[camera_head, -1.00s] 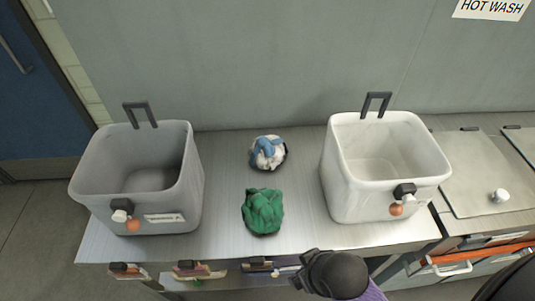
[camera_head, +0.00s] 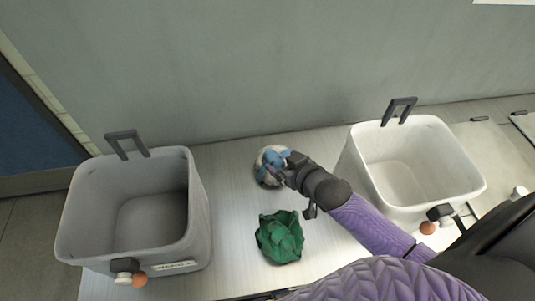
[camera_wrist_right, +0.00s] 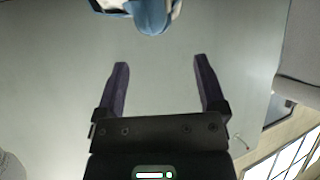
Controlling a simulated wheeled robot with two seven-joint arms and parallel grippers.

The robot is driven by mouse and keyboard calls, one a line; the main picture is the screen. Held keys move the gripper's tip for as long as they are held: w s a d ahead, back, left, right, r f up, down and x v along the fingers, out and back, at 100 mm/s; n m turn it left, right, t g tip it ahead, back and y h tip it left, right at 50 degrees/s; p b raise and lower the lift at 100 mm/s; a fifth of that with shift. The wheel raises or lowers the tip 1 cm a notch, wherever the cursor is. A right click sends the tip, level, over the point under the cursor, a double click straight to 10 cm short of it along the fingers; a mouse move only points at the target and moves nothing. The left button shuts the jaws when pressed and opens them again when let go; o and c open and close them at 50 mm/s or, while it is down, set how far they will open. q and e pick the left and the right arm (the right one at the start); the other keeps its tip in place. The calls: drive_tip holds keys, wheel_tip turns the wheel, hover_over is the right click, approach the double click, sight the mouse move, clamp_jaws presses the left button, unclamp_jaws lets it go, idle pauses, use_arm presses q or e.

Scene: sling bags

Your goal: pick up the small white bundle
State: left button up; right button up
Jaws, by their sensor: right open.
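The small white bundle (camera_head: 265,170), white with blue patches, lies on the steel table between the two bins, toward the wall. It also shows at the top edge of the right wrist view (camera_wrist_right: 150,12), partly cut off. My right gripper (camera_head: 285,168) is at the bundle's right side in the head view and hides part of it. In the right wrist view the jaws (camera_wrist_right: 160,80) are apart with nothing between them, and the bundle is beyond the fingertips. My left gripper is not in view.
A green bundle (camera_head: 280,237) lies on the table nearer to me. A grey bin (camera_head: 75,225) stands at the left and a white bin (camera_head: 440,190) at the right, both with upright handles. A grey wall (camera_head: 270,70) closes the back.

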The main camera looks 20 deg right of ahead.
sight(273, 155)
drive_tip(key=b+x, duration=0.1)
drive_tip(key=x, duration=0.2)
drive_tip(key=b+x, duration=0.2)
drive_tip(key=x, duration=0.2)
drive_tip(key=shift+d+f, duration=0.15)
drive_tip(key=shift+f, duration=0.2)
drive_tip(key=shift+w, duration=0.15)
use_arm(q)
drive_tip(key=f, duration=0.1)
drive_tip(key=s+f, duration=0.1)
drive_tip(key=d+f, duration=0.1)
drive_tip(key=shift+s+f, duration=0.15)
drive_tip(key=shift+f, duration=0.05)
use_arm(e)
drive_tip(key=shift+r, duration=0.1)
drive_tip(key=c, duration=0.7)
clamp_jaws()
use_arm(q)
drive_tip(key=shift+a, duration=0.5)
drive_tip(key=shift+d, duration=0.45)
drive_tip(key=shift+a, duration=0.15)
